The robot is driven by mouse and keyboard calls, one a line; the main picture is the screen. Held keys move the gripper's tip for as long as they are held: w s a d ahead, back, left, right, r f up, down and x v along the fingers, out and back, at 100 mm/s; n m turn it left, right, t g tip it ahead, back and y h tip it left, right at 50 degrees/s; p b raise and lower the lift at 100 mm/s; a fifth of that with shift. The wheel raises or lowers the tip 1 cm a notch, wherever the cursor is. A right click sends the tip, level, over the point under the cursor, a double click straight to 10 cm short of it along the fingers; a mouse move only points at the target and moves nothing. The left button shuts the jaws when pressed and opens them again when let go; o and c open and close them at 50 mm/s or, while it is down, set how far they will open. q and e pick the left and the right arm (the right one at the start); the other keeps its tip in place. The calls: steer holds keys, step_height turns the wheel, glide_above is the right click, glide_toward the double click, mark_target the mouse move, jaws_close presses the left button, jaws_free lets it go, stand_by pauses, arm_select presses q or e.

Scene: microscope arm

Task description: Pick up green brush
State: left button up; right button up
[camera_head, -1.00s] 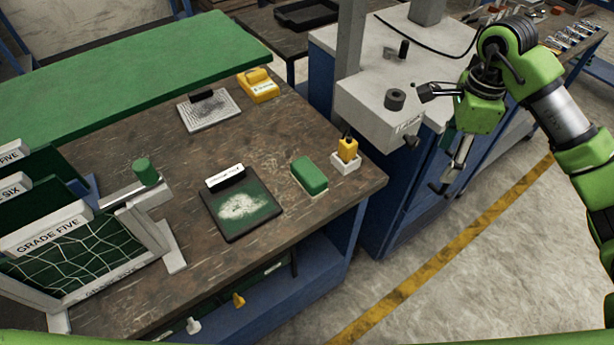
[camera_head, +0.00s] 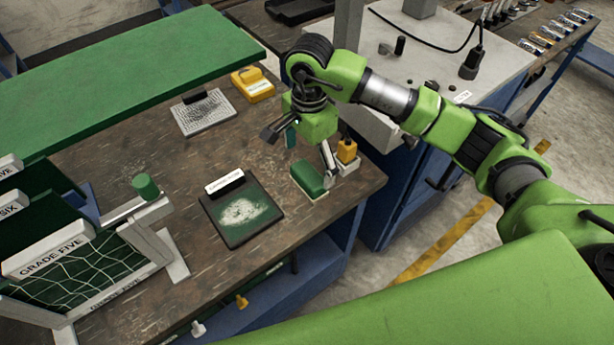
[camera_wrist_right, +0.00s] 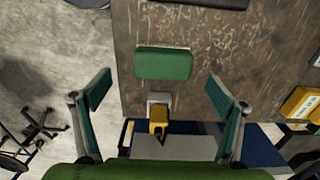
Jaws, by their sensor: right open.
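The green brush (camera_head: 308,178) is a green block on a pale base. It lies on the brown worktable near its right edge, and it also shows whole in the right wrist view (camera_wrist_right: 163,63). My right gripper (camera_head: 298,150) is open and empty above the table, just behind and over the brush in the head view. In the right wrist view its two fingers stand wide apart (camera_wrist_right: 158,90), with the brush ahead between their lines and not touched. My left gripper is not in view.
A yellow-handled item in a white holder (camera_head: 346,152) stands close beside the brush. A dark tray with pale powder (camera_head: 240,216) lies to its left. A speckled white plate (camera_head: 203,116) and a yellow block (camera_head: 253,84) lie farther back. A netted frame (camera_head: 90,262) stands at left.

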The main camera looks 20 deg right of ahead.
mark_target(309, 174)
steer(key=shift+w+a+f, duration=0.1)
steer(key=shift+f, duration=0.7)
steer(key=f+p, duration=0.2)
steer(key=f, duration=0.1)
steer(key=f+p, duration=0.1)
steer(key=shift+w+d+f, duration=0.2)
steer(key=shift+w+f, duration=0.05)
steer(key=shift+f, duration=0.4)
steer(key=c, duration=1.3)
